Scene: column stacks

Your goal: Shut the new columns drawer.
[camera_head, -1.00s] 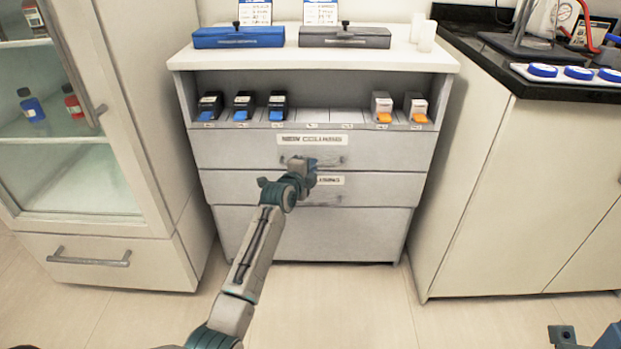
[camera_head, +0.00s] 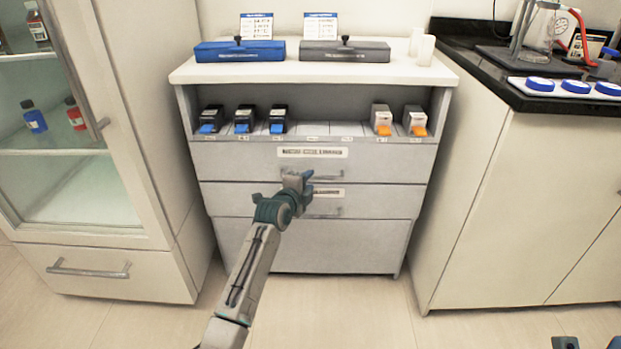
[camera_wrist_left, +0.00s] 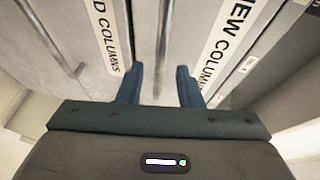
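The new columns drawer (camera_head: 225,162) is the upper grey drawer of the white cabinet, with a "NEW COLUMNS" label (camera_head: 312,152) and a bar handle (camera_head: 328,177). Its front looks flush or nearly flush with the cabinet; a small gap cannot be ruled out.
Below is a second labelled drawer (camera_head: 375,200) with its own handle. An open shelf above holds several blue-tipped and orange-tipped boxes. A glass-door cabinet (camera_head: 160,150) stands left and a black-topped counter (camera_head: 480,60) right. The floor (camera_head: 330,305) in front is clear.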

